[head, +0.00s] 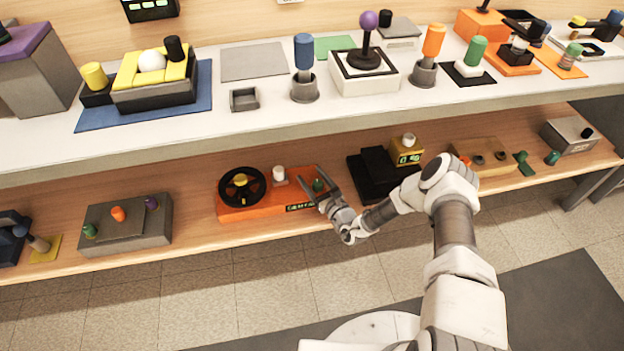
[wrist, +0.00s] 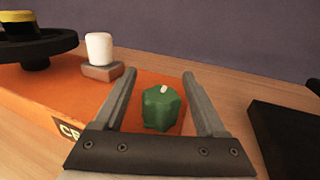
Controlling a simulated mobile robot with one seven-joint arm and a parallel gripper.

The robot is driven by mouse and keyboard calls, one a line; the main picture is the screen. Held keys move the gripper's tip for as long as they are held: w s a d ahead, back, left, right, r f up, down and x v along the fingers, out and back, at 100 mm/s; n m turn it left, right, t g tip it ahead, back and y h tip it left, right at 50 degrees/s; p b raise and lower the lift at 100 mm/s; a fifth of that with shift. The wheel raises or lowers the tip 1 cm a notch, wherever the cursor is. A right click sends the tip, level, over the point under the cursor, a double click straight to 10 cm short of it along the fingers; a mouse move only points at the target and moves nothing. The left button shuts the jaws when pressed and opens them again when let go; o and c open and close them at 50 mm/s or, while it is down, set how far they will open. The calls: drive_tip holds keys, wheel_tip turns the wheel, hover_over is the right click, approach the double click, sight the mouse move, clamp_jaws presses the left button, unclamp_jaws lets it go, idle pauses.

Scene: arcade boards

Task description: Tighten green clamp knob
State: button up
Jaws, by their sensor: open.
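The green clamp knob (wrist: 160,108) sits on the orange board (wrist: 52,92) on the lower shelf, with a small white mark on its top. It is small in the head view (head: 318,185), near the right end of the orange board (head: 262,208). My gripper (wrist: 160,80) is open, with one finger on each side of the knob. Gaps show between the knob and both fingers, so they look apart from it.
A white knob (wrist: 100,48) and a black wheel (wrist: 30,45) stand left of the green knob on the same board. A black device (head: 375,172) stands right of the board.

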drive_tip(key=shift+w, duration=0.1)
clamp_jaws()
drive_tip(key=shift+r+m+t+h+p, duration=0.15)
drive_tip(key=shift+m+t+h+p, duration=0.15)
drive_tip(key=shift+m+h+p, duration=0.25)
drive_tip(key=shift+w+d+m+t+h, duration=0.15)
drive_tip(key=shift+m+t+h, duration=0.15)
drive_tip(key=shift+h, duration=0.25)
unclamp_jaws()
drive_tip(key=p+v, duration=0.5)
drive_tip(key=v, duration=1.2)
drive_tip(key=shift+s, duration=0.3)
